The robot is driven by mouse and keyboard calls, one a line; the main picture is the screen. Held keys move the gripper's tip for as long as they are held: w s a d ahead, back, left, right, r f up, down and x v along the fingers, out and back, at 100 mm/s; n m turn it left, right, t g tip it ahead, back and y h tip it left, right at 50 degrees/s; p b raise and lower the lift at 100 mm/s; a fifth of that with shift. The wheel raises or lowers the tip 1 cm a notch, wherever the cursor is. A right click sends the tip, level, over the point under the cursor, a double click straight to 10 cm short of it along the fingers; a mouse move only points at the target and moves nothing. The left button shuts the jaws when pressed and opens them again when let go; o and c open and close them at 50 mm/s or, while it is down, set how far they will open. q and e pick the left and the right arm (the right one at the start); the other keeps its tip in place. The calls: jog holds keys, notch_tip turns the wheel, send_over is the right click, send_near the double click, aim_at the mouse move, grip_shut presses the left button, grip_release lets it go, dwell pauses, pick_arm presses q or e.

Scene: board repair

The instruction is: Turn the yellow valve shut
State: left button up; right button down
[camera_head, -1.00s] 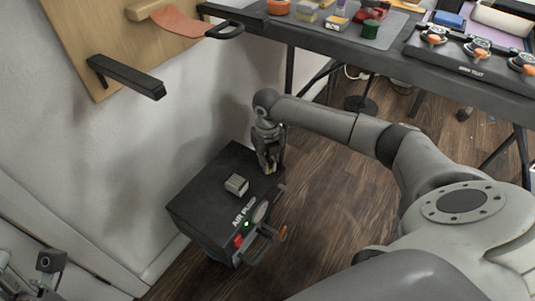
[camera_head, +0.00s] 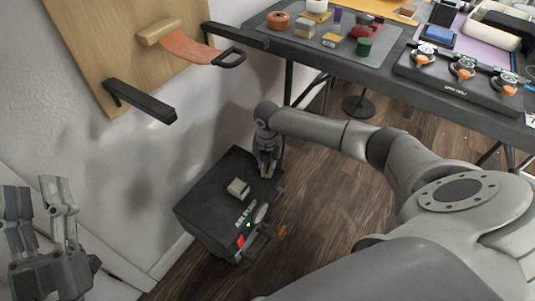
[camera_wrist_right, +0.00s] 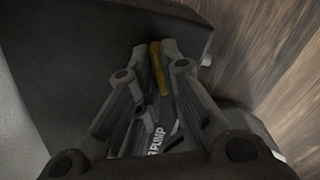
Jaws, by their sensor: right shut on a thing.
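The air pump (camera_head: 207,205) is a black box on the floor by the white wall, with white lettering on its top. My right gripper (camera_head: 267,174) reaches down to the box's far right corner. In the right wrist view, the yellow valve (camera_wrist_right: 158,68) is a narrow yellow bar between the fingertips of my right gripper (camera_wrist_right: 154,58), which is shut on it. In the head view the fingers mostly hide the valve. My left gripper (camera_head: 42,203) is at the lower left, fingers up and apart, empty and away from the pump.
A small grey block (camera_head: 238,188) sits on the pump's top. A red button (camera_head: 240,241), a small green light and an orange part are at its front edge. Wood floor to the right is clear.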

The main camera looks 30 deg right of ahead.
jog(key=shift+r+m+p, duration=0.2)
jog(key=shift+m+p, duration=1)
jog(key=shift+f+m+p, duration=0.1)
jog(key=shift+m+p, duration=0.95)
jog(key=shift+m, duration=0.15)
pick_arm(q)
jog(key=s+a+f+g+y, duration=0.2)
jog(key=f+g, duration=0.4)
jog(key=f, duration=0.4)
jog(key=s+a+f+g+y, duration=0.2)
jog(key=f+g, duration=0.5)
jog(key=f, duration=0.4)
jog(key=shift+n+g, duration=0.3)
jog(key=shift+s, duration=0.1)
pick_arm(e)
jog(key=c, duration=1.6)
grip_release()
jog(key=shift+o, duration=0.2)
notch_tip(320, 180, up, 12)
